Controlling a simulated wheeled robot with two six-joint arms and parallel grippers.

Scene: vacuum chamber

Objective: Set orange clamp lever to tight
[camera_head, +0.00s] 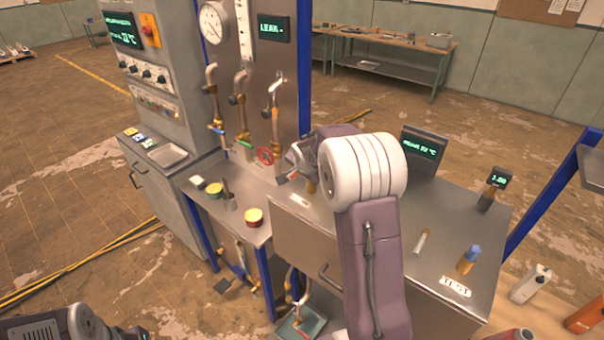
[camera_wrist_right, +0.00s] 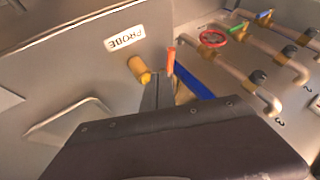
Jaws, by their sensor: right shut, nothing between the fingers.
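The orange clamp lever (camera_wrist_right: 170,61) shows in the right wrist view as a short upright orange bar, just right of a brass probe end (camera_wrist_right: 139,70). In the head view, a small orange-red piece (camera_head: 292,174) just below my right gripper looks like the same lever. My right gripper (camera_head: 300,154) is shut and empty, close to the lever; I cannot tell whether they touch. My dark wrist body covers the lower part of the wrist view, and the large white joint hides part of the bench in the head view. My left arm shows at the lower left, its fingers unclear.
A red valve wheel (camera_head: 265,155) and several pipes with colored handles stand left of my right gripper. The PROBE label (camera_wrist_right: 124,38) is beside the brass end. A display (camera_head: 424,143), a blue-capped vial (camera_head: 468,260) and a TEST label (camera_head: 455,287) are on the steel bench.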

